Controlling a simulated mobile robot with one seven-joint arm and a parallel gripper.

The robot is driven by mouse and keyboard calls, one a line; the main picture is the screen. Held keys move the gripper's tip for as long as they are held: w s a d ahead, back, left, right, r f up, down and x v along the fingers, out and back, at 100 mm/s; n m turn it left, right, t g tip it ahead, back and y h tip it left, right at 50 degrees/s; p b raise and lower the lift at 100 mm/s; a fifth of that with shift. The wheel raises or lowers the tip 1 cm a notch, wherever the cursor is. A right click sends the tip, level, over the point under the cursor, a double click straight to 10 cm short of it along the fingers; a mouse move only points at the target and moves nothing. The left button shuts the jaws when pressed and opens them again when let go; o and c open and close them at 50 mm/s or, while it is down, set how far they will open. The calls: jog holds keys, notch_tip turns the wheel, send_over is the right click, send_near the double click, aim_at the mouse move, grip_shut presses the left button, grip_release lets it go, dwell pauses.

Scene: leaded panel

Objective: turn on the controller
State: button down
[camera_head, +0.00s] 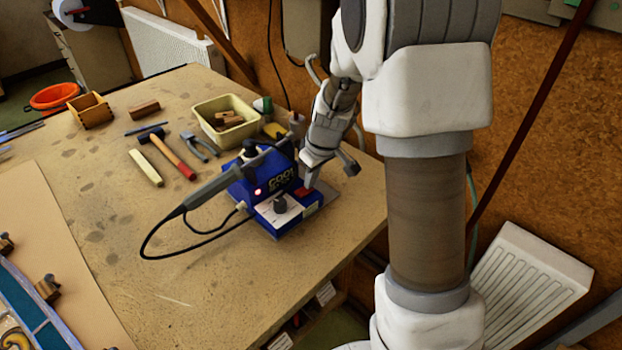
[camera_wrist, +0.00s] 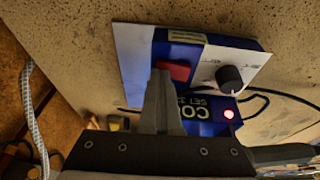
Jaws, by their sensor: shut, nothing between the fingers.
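The controller is a blue soldering station (camera_head: 262,188) with a light front plate, standing near the bench's right edge. Its red rocker switch (camera_head: 303,191) and dark knob (camera_head: 281,203) show. In the wrist view the red switch (camera_wrist: 174,70) lies right beside the fingertips, with the knob (camera_wrist: 229,78) to its right. A small red light (camera_wrist: 228,114) glows on the blue face; it also shows in the head view (camera_head: 258,191). My gripper (camera_wrist: 160,78) is shut and empty, its tips at the switch. I cannot tell whether they touch it.
A soldering iron (camera_head: 208,191) rests by the station, its dark cable looping left over the workbench (camera_head: 185,285). A cream bin (camera_head: 224,121), pliers (camera_head: 200,146) and a hammer (camera_head: 172,156) lie behind. The bench in front of the station is mostly clear.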

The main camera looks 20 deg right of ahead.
jog(key=shift+s+a+r, duration=0.2)
jog(key=shift+s+a, duration=0.15)
jog(key=shift+a, duration=0.35)
jog(key=r+p, duration=0.1)
jog(key=r, duration=0.1)
jog(key=r+p, duration=0.2)
jog(key=shift+w+d+r, duration=0.15)
jog(key=shift+w+r, duration=0.05)
jog(key=shift+r, duration=0.1)
jog(key=s+d+r, duration=0.1)
jog(key=d+r, duration=0.2)
jog(key=r, duration=0.5)
jog(key=shift+s+r, duration=0.4)
jog(key=shift+d, duration=0.1)
jog(key=s+a+r+m+t, duration=0.1)
jog(key=s+r, duration=0.3)
jog(key=s, duration=0.8)
jog(key=s+a+r+m+t+h, duration=0.1)
jog(key=s+r+m, duration=0.3)
jog(key=s, duration=0.8)
jog(key=shift+a+m, duration=0.3)
jog(key=shift+a, duration=0.3)
